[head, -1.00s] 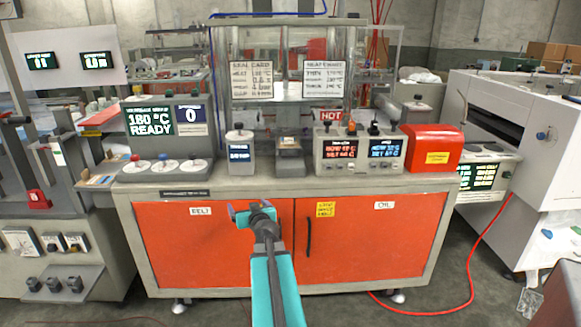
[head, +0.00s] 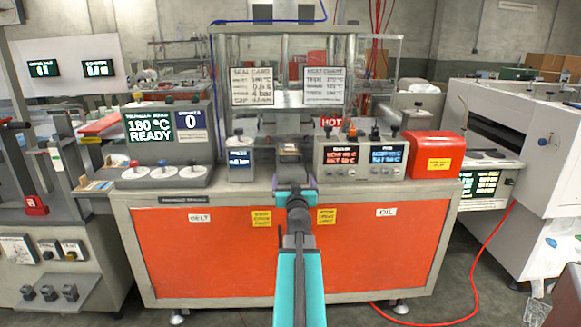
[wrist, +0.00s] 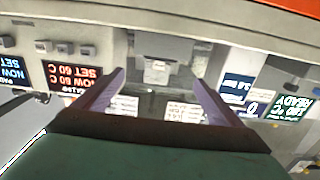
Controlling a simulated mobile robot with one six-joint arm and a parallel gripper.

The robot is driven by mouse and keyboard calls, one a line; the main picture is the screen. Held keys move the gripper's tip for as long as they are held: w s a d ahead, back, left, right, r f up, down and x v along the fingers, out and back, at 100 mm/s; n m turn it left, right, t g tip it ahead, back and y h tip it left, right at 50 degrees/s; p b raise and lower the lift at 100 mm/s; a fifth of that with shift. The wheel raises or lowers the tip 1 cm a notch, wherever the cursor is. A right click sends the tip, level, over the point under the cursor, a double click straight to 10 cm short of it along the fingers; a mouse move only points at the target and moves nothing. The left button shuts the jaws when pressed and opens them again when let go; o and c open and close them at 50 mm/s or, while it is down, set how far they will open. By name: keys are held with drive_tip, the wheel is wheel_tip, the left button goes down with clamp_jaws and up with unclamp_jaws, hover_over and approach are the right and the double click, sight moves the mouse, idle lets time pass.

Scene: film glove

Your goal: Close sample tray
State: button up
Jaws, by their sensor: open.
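A small grey drawer-like unit with a pale label, which looks like the sample tray (head: 290,149), sits at the middle of the machine's bench top in the head view. It also shows upside down in the wrist view (wrist: 156,70), between my fingers. How far it stands out is hard to tell. My gripper (head: 295,190) is just in front of and below it at the bench's front edge, mostly hidden behind my own wrist. In the wrist view my gripper (wrist: 157,82) has its two purple-grey fingers spread wide with nothing held between them.
A READY console (head: 160,140) is further left. Orange doors (head: 200,255) lie below the bench edge.

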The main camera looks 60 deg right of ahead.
sight(291, 162)
drive_tip(key=shift+p+x, duration=0.5)
drive_tip(key=shift+x, duration=6.25)
drive_tip(key=shift+w, duration=0.1)
